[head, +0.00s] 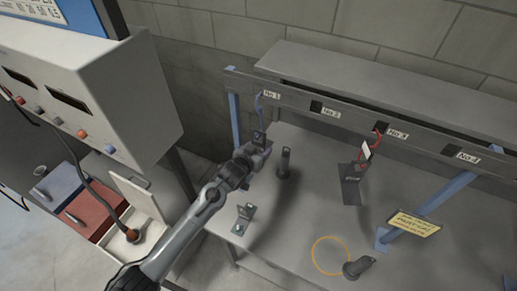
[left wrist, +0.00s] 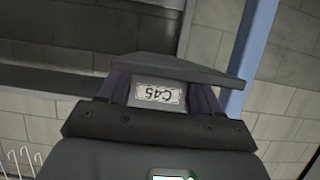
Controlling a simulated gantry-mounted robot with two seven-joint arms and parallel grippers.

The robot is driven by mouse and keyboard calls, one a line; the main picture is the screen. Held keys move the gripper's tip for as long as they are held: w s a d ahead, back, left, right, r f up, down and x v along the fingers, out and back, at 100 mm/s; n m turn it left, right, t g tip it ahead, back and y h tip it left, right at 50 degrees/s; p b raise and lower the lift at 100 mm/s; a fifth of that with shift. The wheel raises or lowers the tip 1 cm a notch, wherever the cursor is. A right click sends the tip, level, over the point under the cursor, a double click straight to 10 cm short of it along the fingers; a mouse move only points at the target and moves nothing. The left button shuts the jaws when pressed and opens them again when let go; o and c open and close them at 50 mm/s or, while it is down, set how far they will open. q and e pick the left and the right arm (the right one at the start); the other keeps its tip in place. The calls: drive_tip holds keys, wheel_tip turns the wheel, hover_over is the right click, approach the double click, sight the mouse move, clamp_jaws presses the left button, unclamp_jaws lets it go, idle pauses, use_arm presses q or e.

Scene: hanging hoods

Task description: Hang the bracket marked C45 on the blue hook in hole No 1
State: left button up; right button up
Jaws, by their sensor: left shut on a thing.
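The bracket marked C45 (left wrist: 165,68) is in the jaws of my left gripper (head: 250,158). Its white label (left wrist: 158,94) reads upside down in the left wrist view. A dark plate edge of the bracket spans above the fingers. In the head view the gripper is just below the blue hook (head: 259,103), which hangs at the hole labelled No 1 (head: 271,94). A small dark part of the bracket (head: 259,137) shows close under the hook. I cannot tell whether hook and bracket touch. My right gripper is not in view.
Dark pieces (head: 285,163) (head: 357,267) and a small bracket (head: 243,217) are on the grey table, with an orange ring (head: 331,239). Blue posts (head: 235,122) support the rail.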

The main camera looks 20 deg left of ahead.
use_arm(q)
drive_tip(key=o, duration=1.4)
drive_tip(key=shift+w, duration=0.1)
drive_tip(key=shift+o, duration=0.8)
drive_tip(key=shift+f, duration=0.15)
